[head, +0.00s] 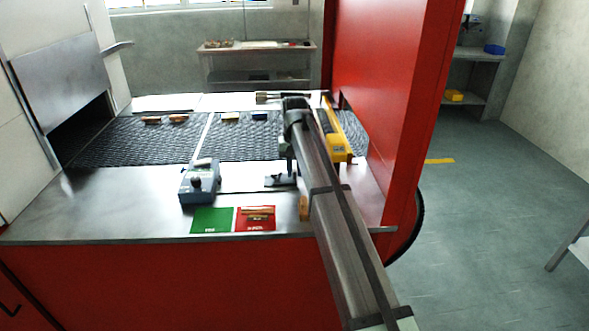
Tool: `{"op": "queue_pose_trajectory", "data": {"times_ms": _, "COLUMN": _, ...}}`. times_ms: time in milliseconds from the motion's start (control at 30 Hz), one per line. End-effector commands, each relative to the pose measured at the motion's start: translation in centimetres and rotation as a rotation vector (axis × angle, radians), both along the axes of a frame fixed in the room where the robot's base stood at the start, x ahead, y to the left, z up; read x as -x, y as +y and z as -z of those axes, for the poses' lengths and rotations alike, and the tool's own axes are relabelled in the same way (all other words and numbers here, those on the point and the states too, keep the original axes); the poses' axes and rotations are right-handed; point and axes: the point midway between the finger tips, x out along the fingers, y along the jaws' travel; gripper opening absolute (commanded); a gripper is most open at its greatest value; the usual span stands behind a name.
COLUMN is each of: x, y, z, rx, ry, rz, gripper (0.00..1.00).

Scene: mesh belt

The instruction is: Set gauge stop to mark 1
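My arm reaches from the bottom right over the machine's front ledge. Its end bends down, and my gripper (284,166) hangs near the front edge of the belt. Its fingers are small and dark here, so I cannot tell whether they are open or shut. A yellow bar-shaped unit (334,146) lies across the belt just right of the arm, partly hidden by it. A grey-blue box with a dark knob (199,183) stands on the ledge left of the gripper. No gauge stop or numbered mark can be made out clearly. A small dark piece (279,181) lies below the gripper.
The dark mesh belt (130,143) carries several small brown and blue blocks. A green card (212,220) and a red card (255,224) with small pieces on it lie at the ledge's front. A tall red panel (385,100) stands right of the arm. The left ledge is clear.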

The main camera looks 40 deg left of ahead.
Motion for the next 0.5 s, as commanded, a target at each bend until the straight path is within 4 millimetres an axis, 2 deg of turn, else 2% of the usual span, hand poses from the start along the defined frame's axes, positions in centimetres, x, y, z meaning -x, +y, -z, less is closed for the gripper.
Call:
{"op": "queue_pose_trajectory", "data": {"times_ms": 33, "x": 0.00, "y": 0.00, "z": -0.01, "rx": 0.000, "ry": 0.000, "rz": 0.000, "gripper": 0.16}}
{"op": "queue_pose_trajectory", "data": {"times_ms": 200, "x": 0.00, "y": 0.00, "z": -0.02, "rx": 0.000, "ry": 0.000, "rz": 0.000, "gripper": 0.00}}
{"op": "queue_pose_trajectory", "data": {"times_ms": 500, "x": 0.01, "y": 0.01, "z": -0.02, "rx": 0.000, "ry": 0.000, "rz": 0.000, "gripper": 0.00}}
